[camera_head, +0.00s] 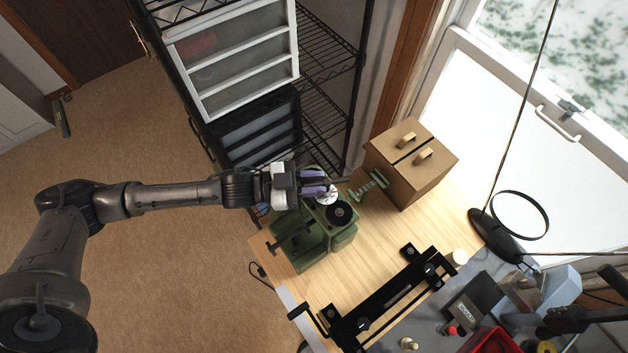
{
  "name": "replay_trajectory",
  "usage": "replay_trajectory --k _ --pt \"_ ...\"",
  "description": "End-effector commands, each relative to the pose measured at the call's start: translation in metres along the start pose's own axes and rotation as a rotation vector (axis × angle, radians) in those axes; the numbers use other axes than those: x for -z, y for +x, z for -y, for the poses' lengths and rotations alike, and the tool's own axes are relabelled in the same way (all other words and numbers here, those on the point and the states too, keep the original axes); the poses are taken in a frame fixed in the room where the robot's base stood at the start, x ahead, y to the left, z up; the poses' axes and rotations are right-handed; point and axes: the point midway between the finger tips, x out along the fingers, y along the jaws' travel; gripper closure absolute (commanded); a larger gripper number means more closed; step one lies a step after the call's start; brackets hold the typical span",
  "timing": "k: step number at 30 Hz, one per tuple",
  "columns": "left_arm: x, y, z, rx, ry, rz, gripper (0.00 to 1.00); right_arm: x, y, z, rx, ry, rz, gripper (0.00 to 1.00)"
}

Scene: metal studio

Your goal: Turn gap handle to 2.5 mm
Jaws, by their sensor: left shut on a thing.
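A green bench machine (300,240), seemingly a rolling mill, stands at the left end of the wooden bench. It has a black round knob (340,212) on its top right and a pale dial (327,196) just above that. My left gripper (322,185) comes in from the left, its purple-padded fingers over the machine's top edge. It is shut on a part there, seemingly the gap handle, which the fingers mostly hide. The dial marks are too small to read. My right gripper is not in view.
A wooden box with two knobs (408,165) stands behind the machine. A green tool (372,186) lies between them. A black frame (385,300) lies in front. A magnifier (500,230) stands right. Wire shelves (325,60) rise behind. Bare wood (375,245) shows mid-bench.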

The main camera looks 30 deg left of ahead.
Motion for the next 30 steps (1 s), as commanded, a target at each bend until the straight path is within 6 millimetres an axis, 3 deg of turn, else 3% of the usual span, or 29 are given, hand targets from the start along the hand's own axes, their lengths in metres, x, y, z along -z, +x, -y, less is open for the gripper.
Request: replay_trajectory --k 28,29,30 --pt "-0.0029 -0.0002 0.0009 0.002 0.002 0.008 1.0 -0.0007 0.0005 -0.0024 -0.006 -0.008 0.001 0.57" --pt "-0.0029 -0.0002 0.0009 0.002 0.002 0.008 0.74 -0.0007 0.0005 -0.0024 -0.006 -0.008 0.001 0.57" --pt "-0.0028 -0.0002 0.0008 0.002 0.002 0.007 0.71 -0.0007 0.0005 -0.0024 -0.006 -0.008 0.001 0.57"
